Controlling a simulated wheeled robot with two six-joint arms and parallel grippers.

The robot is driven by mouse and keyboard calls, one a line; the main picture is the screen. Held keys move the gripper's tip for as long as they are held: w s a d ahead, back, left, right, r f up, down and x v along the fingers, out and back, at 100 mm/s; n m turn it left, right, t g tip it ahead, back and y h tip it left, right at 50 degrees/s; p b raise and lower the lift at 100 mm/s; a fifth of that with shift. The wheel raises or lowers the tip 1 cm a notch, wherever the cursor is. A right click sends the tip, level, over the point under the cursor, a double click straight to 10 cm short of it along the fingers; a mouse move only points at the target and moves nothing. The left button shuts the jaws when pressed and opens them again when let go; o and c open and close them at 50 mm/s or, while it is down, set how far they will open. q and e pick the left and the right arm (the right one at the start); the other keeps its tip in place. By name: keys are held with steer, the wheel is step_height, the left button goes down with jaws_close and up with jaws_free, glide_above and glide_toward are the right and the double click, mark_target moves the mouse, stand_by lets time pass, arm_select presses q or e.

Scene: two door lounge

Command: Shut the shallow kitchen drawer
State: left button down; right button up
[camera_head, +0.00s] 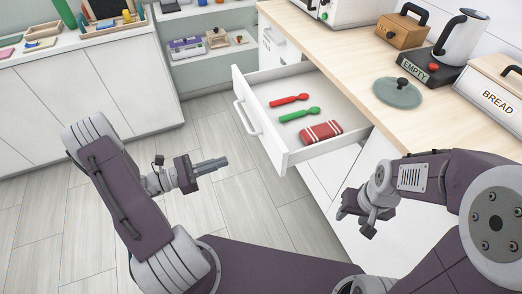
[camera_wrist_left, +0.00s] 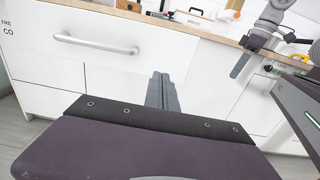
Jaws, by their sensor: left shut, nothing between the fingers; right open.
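The shallow kitchen drawer (camera_head: 291,136) is white and stands pulled out from the counter. Its front faces left and carries a pale bar handle (camera_head: 246,117). Inside lie a red spoon (camera_head: 289,100), a green spoon (camera_head: 299,114) and a red striped cloth (camera_head: 321,133). In the left wrist view a white front (camera_wrist_left: 60,58) with a bar handle (camera_wrist_left: 95,44) shows at upper left. My left gripper (camera_head: 222,162) is shut and empty, left of and apart from the drawer front; its fingers also show in the left wrist view (camera_wrist_left: 162,92). My right gripper (camera_head: 355,212) is open, below the counter edge.
White cabinets (camera_head: 90,85) and a shelf stand at the back left. The floor (camera_head: 210,115) left of the drawer is clear.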

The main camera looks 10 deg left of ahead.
mark_target(270, 146)
arm_select(q)
steer(key=x, duration=1.4)
steer(key=shift+w+b, duration=0.2)
steer(key=shift+b, duration=0.15)
